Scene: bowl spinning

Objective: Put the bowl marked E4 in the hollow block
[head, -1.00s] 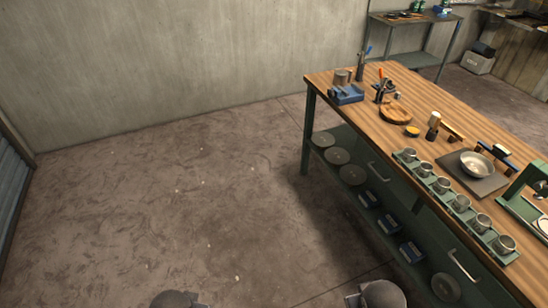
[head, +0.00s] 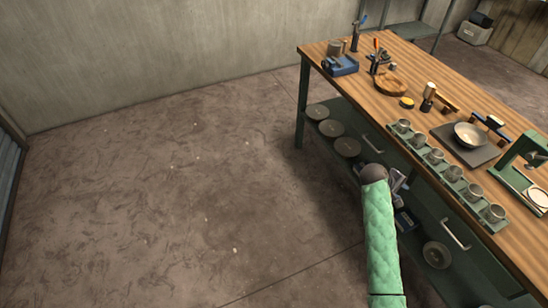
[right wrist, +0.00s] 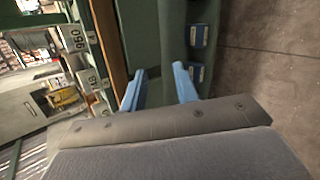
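A metal bowl (head: 470,134) sits on a dark square plate on the workbench. Several small metal cups stand in a green rack (head: 447,180) along the bench's front edge. I cannot read a mark E4 on any of them. A round wooden block (head: 390,86), seemingly hollowed on top, lies farther back on the bench. My right gripper (head: 402,184) is in front of the bench's side, below the top and apart from the bowls. In the right wrist view its two blue fingers (right wrist: 159,86) stand apart with nothing between them. My left gripper is out of view.
The wooden workbench (head: 400,56) has a lower shelf with grey discs (head: 331,128) and drawers with handles (head: 455,234). A blue box (head: 341,65), a mallet (head: 428,97) and a green press (head: 520,165) stand on top. The floor at left is clear.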

